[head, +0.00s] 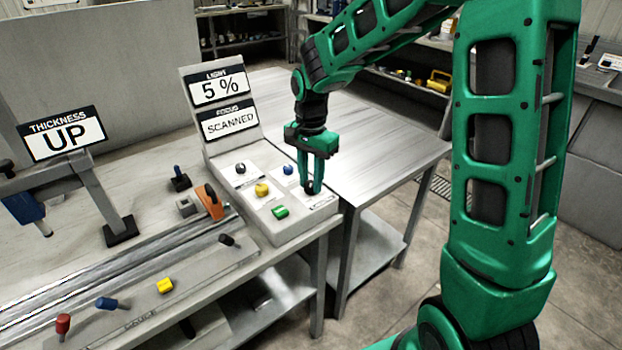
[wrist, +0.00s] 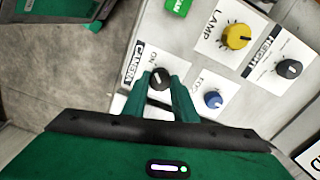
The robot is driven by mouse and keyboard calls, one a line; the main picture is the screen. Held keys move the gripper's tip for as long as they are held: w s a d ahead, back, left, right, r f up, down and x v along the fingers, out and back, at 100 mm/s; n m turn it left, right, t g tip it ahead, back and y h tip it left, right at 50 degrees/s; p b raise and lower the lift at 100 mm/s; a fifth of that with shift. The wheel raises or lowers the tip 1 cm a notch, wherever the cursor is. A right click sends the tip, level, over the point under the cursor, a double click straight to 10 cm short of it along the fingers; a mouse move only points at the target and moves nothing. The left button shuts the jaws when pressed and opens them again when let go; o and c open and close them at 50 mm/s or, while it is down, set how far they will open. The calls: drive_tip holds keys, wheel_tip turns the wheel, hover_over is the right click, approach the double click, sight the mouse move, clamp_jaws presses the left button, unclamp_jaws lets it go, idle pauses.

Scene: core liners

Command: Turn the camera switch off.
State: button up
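The camera switch is a small black knob (wrist: 160,78) on a white plate marked CAMERA (wrist: 133,64), with ON printed beside it. A pale mark on the knob faces roughly toward ON; the other marking is hidden by my fingers. My gripper (wrist: 161,83) has one finger on each side of the knob, with the tips close to it. I cannot tell whether they touch or grip it. In the head view my gripper (head: 312,188) points down at the front right of the sloped panel, largely covering the knob.
Nearby on the panel are a blue knob (wrist: 213,99), a yellow LAMP knob (wrist: 236,36), a black HEIGHT knob (wrist: 289,68) and a green switch (head: 280,211). A bare grey table (head: 375,135) stands to the right.

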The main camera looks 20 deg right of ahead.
drive_tip(key=shift+w+d, duration=0.15)
drive_tip(key=shift+r, duration=0.1)
drive_tip(key=shift+n, duration=0.4)
drive_tip(key=n, duration=0.2)
drive_tip(key=shift+a+n, duration=0.25)
drive_tip(key=shift+n, duration=0.15)
drive_tip(key=n, duration=0.5)
drive_tip(key=shift+w+n, duration=0.1)
drive_tip(key=shift+n, duration=0.2)
drive_tip(key=n, duration=0.5)
drive_tip(key=shift+d+r+n, duration=0.1)
drive_tip(key=shift+d+n, duration=0.05)
drive_tip(key=shift+n, duration=1.65)
drive_tip(key=shift+d, duration=0.1)
